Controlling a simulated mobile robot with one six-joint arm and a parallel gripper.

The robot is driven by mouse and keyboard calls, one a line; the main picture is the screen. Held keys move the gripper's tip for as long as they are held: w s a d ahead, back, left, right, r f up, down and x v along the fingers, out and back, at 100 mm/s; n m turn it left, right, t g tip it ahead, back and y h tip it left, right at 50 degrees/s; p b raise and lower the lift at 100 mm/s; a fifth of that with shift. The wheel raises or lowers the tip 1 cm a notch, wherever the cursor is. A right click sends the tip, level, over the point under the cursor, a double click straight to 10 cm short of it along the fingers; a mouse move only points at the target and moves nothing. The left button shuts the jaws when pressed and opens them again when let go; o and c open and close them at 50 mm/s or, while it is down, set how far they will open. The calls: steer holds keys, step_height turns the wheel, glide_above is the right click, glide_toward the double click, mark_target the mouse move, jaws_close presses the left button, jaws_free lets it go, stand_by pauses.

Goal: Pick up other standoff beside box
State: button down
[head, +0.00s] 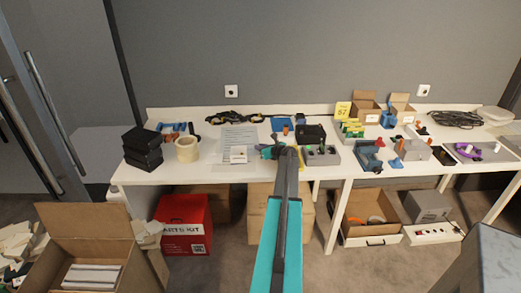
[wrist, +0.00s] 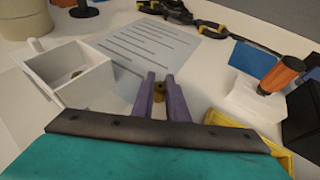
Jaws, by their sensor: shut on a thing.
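My gripper (wrist: 160,80) has two purple fingers, shut on a small brass standoff (wrist: 159,92) that shows between them. In the head view my gripper (head: 268,152) is over the white table, just right of a small open white box (head: 239,155). In the wrist view the box (wrist: 70,82) stands at left, apart from the fingers. A small brass-coloured piece (wrist: 77,73) lies inside it. The standoff is partly hidden by the fingers, and I cannot tell whether it touches the table.
A printed sheet (wrist: 150,45) lies behind the fingers. An orange-handled tool (wrist: 281,75) stands in a white holder at right, near a yellow tray (wrist: 235,122). A tape roll (head: 187,149) and black boxes (head: 142,150) stand at left. Table (head: 215,178) is bare in front.

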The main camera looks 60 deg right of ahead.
steer(key=shift+r, duration=0.15)
steer(key=shift+r, duration=0.55)
steer(key=shift+r+b, duration=0.45)
steer(key=shift+r, duration=0.5)
steer(key=s+a+b, duration=0.1)
steer(key=s+a, duration=0.2)
steer(key=a, duration=0.1)
steer(key=s+a+r+b, duration=0.1)
steer(key=s+a, duration=0.2)
steer(key=a, duration=0.1)
steer(key=s+a, duration=0.3)
steer(key=a, duration=0.2)
steer(key=shift+s+r+b, duration=0.15)
steer(key=shift+r+b, duration=0.15)
steer(key=shift+b, duration=0.1)
